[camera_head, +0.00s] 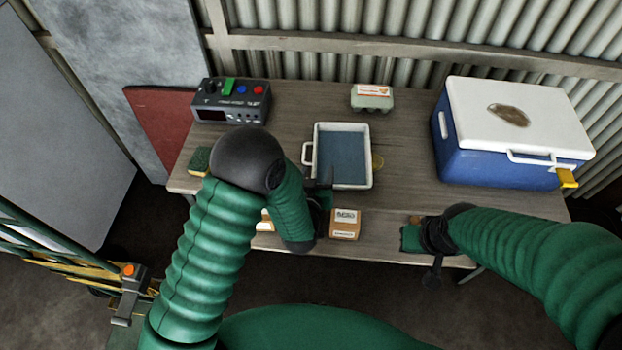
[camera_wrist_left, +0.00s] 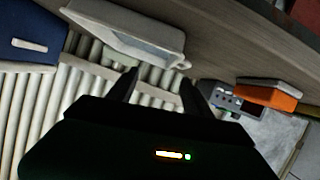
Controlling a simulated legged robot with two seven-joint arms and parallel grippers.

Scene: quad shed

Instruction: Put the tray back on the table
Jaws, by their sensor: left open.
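The white tray (camera_head: 317,133) with a blue-grey inside appears to lie flat on the wooden table (camera_head: 405,150), near its middle. In the left wrist view the tray (camera_wrist_left: 120,28) shows just beyond my fingers. My left gripper (camera_head: 319,192) is at the tray's near left corner, partly hidden by my forearm. In the left wrist view its two fingers (camera_wrist_left: 158,88) are apart with nothing between them; I cannot tell whether they touch the tray. My right gripper (camera_head: 428,240) is at the table's front edge, beside a small green object (camera_head: 410,239); its fingers are not clear.
A control box (camera_head: 231,101) stands back left, with a sponge (camera_head: 200,161) in front. A small carton (camera_head: 371,97) is behind the tray. A blue cooler (camera_head: 465,150) with a white lid stands right. A tan box (camera_head: 345,224) sits at the front edge. Table between tray and cooler is mostly clear.

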